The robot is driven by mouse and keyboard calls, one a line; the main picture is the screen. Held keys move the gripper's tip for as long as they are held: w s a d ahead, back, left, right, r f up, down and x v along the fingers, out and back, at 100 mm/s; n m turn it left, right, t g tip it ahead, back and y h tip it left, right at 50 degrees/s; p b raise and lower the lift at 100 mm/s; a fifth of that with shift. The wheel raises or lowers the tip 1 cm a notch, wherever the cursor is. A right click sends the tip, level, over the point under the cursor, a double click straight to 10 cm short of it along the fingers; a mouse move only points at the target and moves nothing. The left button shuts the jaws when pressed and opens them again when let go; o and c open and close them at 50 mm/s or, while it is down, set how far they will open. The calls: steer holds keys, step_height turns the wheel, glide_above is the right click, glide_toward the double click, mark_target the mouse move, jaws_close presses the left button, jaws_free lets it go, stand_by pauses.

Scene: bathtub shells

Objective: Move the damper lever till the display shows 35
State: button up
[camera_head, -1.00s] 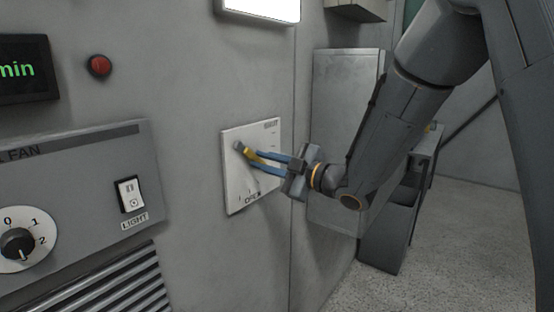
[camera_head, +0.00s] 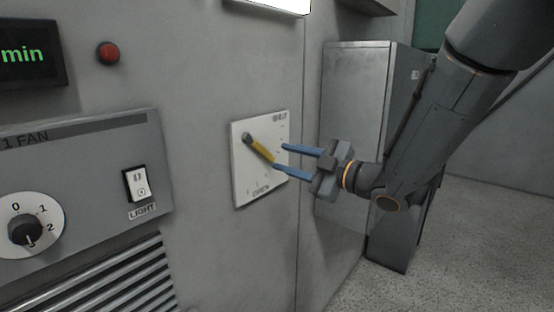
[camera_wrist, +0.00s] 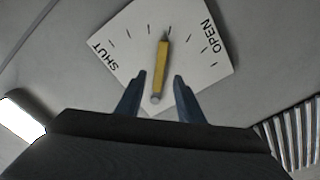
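The damper lever (camera_head: 262,150) is a yellow handle on a grey pivot, on a white plate (camera_head: 245,187) marked SHUT above and OPEN below. It slants down to the right. In the wrist view the lever (camera_wrist: 162,60) points between SHUT and OPEN, near the middle tick marks. My gripper (camera_head: 280,156) is open, its blue fingers apart, just right of the lever's free end. In the wrist view my gripper (camera_wrist: 160,76) has one finger on either side of the lever's line. I cannot tell whether a finger touches it. The display (camera_head: 28,55) shows green "min"; its number is outside the frame.
A fan panel (camera_head: 85,180) with a knob (camera_head: 25,230) and a light switch (camera_head: 138,184) is left of the plate, with a vent grille (camera_head: 120,285) below. A red button (camera_head: 108,53) sits above. A metal cabinet (camera_head: 350,100) stands behind my gripper.

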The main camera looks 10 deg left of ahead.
steer(key=shift+v, duration=1.3)
steer(key=d+f+m+h, duration=1.3)
steer(key=d+f, duration=0.2)
steer(key=d, duration=0.4)
steer(key=s+d+f+m+g, duration=0.1)
steer(key=s+f+m+g, duration=0.1)
steer(key=s, duration=0.5)
steer(key=s+d+f+m+g+h, duration=0.1)
steer(key=s+d+f+m+g, duration=0.1)
steer(key=s, duration=0.6)
steer(key=s+d+f+m+g+h, duration=0.1)
steer(key=s+f+m+g, duration=0.3)
steer(key=s, duration=0.3)
steer(key=shift+s+d+g, duration=0.25)
steer(key=shift+d+g, duration=0.05)
steer(key=shift+g, duration=0.1)
